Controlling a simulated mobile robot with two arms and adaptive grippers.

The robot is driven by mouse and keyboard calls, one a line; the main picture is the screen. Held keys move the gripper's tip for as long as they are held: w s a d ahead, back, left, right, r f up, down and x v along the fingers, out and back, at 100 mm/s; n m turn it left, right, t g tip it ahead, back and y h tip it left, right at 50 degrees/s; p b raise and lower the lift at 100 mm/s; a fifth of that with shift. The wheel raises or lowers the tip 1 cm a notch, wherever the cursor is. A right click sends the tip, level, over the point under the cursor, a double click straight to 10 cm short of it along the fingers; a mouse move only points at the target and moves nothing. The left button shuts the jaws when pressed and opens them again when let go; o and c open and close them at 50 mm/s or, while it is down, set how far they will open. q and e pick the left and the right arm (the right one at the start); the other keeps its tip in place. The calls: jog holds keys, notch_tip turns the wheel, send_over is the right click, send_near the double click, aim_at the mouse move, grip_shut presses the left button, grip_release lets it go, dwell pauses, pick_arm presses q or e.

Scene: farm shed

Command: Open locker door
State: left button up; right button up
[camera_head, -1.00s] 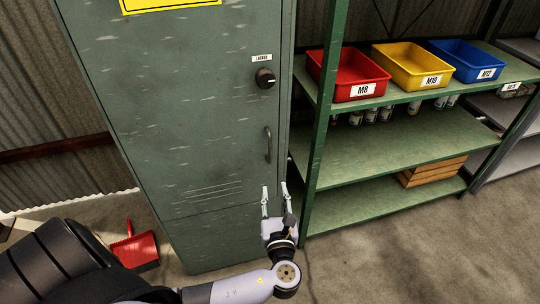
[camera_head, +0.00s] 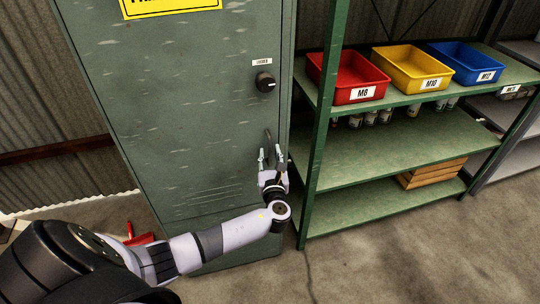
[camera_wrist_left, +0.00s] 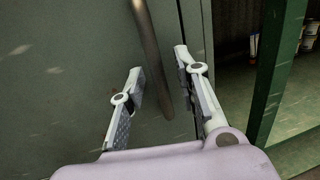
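The green metal locker (camera_head: 190,110) stands upright with its door shut. A round black knob (camera_head: 265,82) sits high on the door's right side, under a small label. Below it is a vertical bar handle (camera_head: 268,138). My left gripper (camera_head: 270,157) is open at the handle's lower end. In the left wrist view, the handle (camera_wrist_left: 153,60) comes down between the two spread fingers of my left gripper (camera_wrist_left: 158,88); I cannot tell if either finger touches it. My right gripper is not in view.
A green shelf rack (camera_head: 400,145) stands close to the locker's right side, with red (camera_head: 347,76), yellow (camera_head: 412,66) and blue (camera_head: 466,62) bins on top. A red dustpan (camera_head: 139,239) lies on the floor at left, partly hidden by my arm. Floor at front right is clear.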

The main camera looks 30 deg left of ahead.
pick_arm(q)
grip_shut()
dwell(0.4)
dwell(0.5)
